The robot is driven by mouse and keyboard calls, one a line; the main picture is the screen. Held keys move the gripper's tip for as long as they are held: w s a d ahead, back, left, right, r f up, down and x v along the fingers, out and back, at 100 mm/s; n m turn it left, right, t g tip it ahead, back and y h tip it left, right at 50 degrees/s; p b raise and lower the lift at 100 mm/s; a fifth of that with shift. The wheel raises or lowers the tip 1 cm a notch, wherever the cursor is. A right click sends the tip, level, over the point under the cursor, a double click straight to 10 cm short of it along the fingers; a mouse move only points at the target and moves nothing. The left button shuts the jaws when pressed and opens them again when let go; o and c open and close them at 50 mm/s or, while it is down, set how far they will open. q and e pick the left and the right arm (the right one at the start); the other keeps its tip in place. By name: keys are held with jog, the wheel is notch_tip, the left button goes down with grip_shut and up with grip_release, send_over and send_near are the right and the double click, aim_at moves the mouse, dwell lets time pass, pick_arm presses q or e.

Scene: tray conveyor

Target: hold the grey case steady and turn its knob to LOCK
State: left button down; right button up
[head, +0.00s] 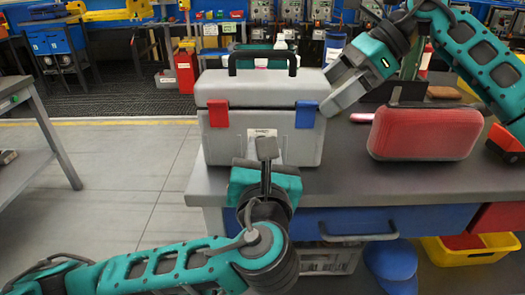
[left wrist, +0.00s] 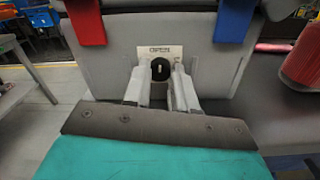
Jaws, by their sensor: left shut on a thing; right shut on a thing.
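The grey case (head: 307,150) stands upright at the left part of the bench, lid closed, with a black handle, a red latch (head: 218,113) and a blue latch (head: 306,114). In the left wrist view, the black knob (left wrist: 160,67) sits on the case front below a white label (left wrist: 158,49); its pale mark points roughly upward. My left gripper (head: 266,150) is shut on the knob, one finger on each side; it hides the knob in the head view. My right gripper (head: 332,97) is shut on the case at its upper right side; its fingertips are not clear.
The bench's front edge is close below the grey case. A yellow bin (head: 470,252) stands on the floor at right.

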aim_at(263, 94)
pick_arm(q)
jog(key=m, duration=0.4)
jog(key=shift+m, duration=0.4)
jog(key=m, duration=0.4)
jog(key=shift+m, duration=0.3)
jog(key=m, duration=0.4)
jog(key=shift+d+r+m+h, duration=0.1)
jog(key=shift+m+h, duration=0.3)
jog(key=shift+m, duration=1.8)
jog(key=shift+f, duration=0.2)
jog(key=c, duration=0.9)
grip_release()
jog(key=shift+r, duration=0.15)
jog(key=shift+t, duration=0.3)
notch_tip(263, 94, up, 10)
jog(key=shift+r, duration=0.1)
